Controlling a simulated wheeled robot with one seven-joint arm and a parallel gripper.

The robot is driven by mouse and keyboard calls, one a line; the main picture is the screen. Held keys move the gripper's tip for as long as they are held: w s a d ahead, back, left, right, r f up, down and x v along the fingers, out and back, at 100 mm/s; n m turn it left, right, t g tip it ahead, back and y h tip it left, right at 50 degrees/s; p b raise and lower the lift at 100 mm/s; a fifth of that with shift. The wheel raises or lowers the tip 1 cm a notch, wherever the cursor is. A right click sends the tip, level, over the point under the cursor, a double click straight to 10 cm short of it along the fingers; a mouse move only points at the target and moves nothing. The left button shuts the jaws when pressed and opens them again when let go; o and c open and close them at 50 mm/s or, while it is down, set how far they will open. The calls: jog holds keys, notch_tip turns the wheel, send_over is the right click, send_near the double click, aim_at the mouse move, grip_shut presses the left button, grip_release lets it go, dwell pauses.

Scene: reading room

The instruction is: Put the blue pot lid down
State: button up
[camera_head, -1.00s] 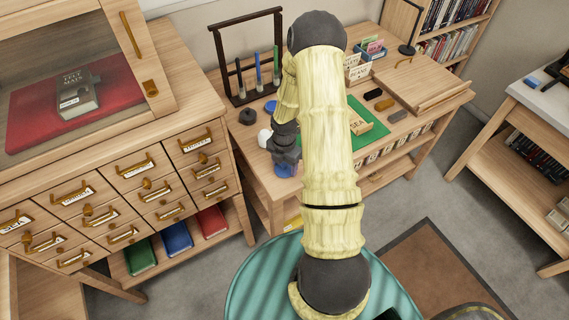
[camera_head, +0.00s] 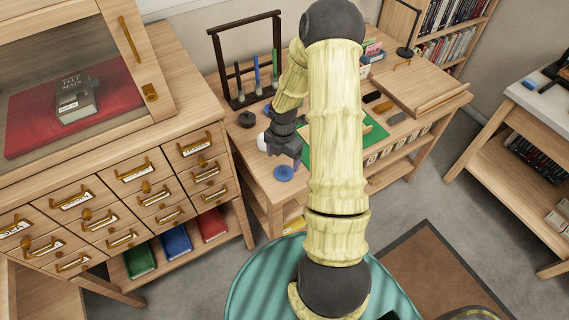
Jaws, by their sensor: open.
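The blue pot lid (camera_head: 284,174), a small round disc, lies flat on the wooden desk (camera_head: 262,187) near its front left edge. My gripper (camera_head: 292,158) is just above and slightly behind the lid and looks apart from it. It is open and empty. My own arm crosses the middle of the view and hides part of the desk and the green mat (camera_head: 312,150).
A white round object (camera_head: 262,141) stands close to the left of my gripper. A dark pot-like item (camera_head: 247,119) and a dark rack (camera_head: 240,60) with upright pens are behind. A card-file cabinet (camera_head: 130,185) adjoins at left. A wooden board (camera_head: 415,85) lies at right.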

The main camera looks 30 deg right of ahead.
aim_at(283, 168)
notch_tip(283, 168, up, 6)
jog(key=shift+r, duration=0.25)
dwell(0.5)
jog(key=s+a+r+m+t, duration=0.2)
jog(key=s+a+r+m, duration=1)
jog(key=m, duration=1.1)
jog(key=shift+s+a+r+t, duration=0.3)
jog(key=shift+a+r, duration=0.4)
jog(key=shift+r, duration=0.15)
jog(key=shift+r+p, duration=0.1)
jog(key=shift+p, duration=0.2)
